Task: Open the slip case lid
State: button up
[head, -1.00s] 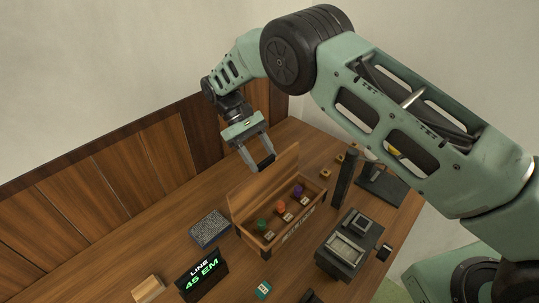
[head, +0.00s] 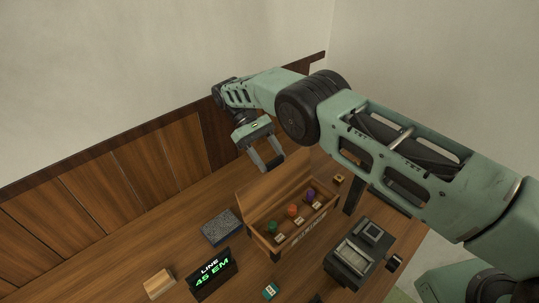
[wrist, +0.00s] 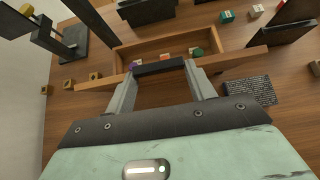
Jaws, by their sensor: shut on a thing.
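The slip case is a long wooden box (head: 265,246) on the desk. Its wooden lid (head: 262,193) stands raised along the back side, so the inside is uncovered. Green (head: 271,227), orange (head: 292,210) and purple (head: 309,194) pieces sit inside with small pale tags. The fingertips partly hide the lid and the pieces.
A dark device (head: 357,254) stands right of the box. A dark speckled block (head: 221,229), a lit "LINE 45 EM" sign (head: 211,274) and a wooden block (head: 159,284) are to the left. A small teal block (head: 271,291) lies in front. A panelled wall (head: 120,195) rises behind.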

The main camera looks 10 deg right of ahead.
jog(key=shift+s+f, duration=0.3)
jog(key=shift+f, duration=0.55)
jog(key=o, duration=1.4)
jog(key=shift+w+d, duration=0.1)
jog(key=shift+r, duration=0.25)
notch_tip(320, 180, up, 10)
jog(key=p, duration=0.6)
jog(key=shift+f+p, duration=0.2)
jog(key=shift+p, duration=0.1)
